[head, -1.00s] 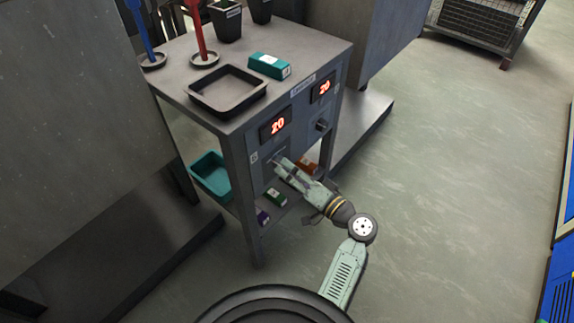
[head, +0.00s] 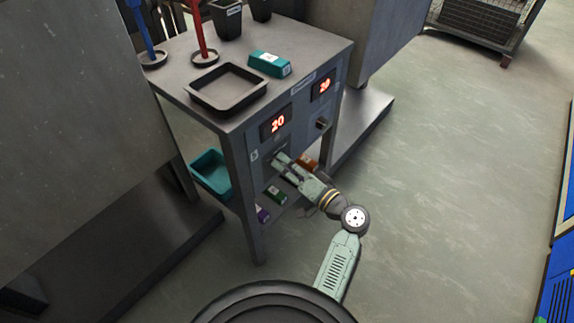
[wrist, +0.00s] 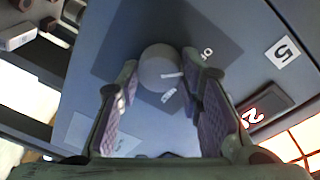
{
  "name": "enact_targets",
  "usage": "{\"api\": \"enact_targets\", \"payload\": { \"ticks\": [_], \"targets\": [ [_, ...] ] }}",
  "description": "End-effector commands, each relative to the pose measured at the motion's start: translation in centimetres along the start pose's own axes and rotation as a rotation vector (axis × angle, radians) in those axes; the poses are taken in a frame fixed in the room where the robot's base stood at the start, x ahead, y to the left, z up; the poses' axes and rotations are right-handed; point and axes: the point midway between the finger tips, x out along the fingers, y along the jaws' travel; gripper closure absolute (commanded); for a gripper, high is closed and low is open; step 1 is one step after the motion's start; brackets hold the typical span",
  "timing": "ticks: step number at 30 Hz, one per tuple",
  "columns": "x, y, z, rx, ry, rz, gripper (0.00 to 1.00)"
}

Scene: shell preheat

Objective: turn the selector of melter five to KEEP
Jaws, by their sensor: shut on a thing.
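The selector of melter five is a round grey knob (wrist: 158,68) on a dark square plate in the wrist view. A white mark shows on its face, with small lettering around it too small to read surely. A white label with a 5 (wrist: 283,52) is on the panel beside it. My gripper (wrist: 162,82) has its two purple-padded fingers on either side of the knob, shut on it. In the head view my gripper (head: 281,162) is at the front of the grey melter stand, below the left display (head: 277,123) reading 20, and hides the knob.
A second display (head: 322,86) and another knob (head: 323,124) are to the right on the same panel. A black tray (head: 228,108) and a teal box (head: 270,64) lie on top. A teal bin (head: 211,174) and several small boxes are on the lower shelf. Floor to the right is clear.

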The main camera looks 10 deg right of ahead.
Motion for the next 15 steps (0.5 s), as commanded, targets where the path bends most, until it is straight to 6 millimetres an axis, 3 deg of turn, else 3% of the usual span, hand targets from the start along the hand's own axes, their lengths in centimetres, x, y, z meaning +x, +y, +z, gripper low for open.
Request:
{"api": "enact_targets", "payload": {
  "ticks": [7,15],
  "targets": [
    [-0.01,-0.01,0.0,0.0,0.0,0.0,0.95],
    [-0.01,-0.13,-0.09,0.032,-0.002,0.003,0.95]
  ]
}}
